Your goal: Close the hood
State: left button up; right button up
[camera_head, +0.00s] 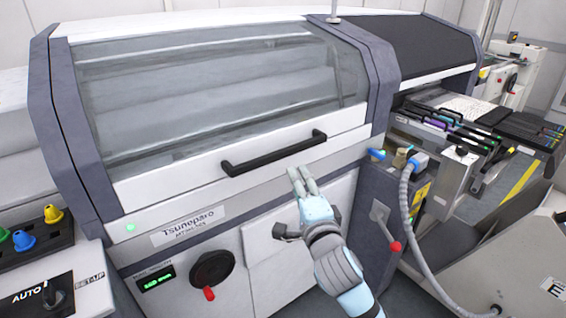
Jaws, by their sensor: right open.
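The hood (150,178) of the machine has a large clear window in a white and grey frame. It lies down over the machine, with its lower white edge close above the front panel; I cannot tell whether a thin gap remains. Its black bar handle (274,153) runs along the lower front. My right gripper (300,182) is in front of the machine, just below the right part of the handle and apart from it. It is open and holds nothing. My left gripper is not in view.
A control panel with coloured knobs (53,213) is at the left. To the right are a red-tipped lever (395,246), a grey hose (405,205) and a feeder trolley (460,172).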

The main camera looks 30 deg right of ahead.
aim_at(284, 155)
jog(key=b+x, duration=0.1)
jog(key=x, duration=1.4)
jog(key=shift+f, duration=0.2)
grip_shut()
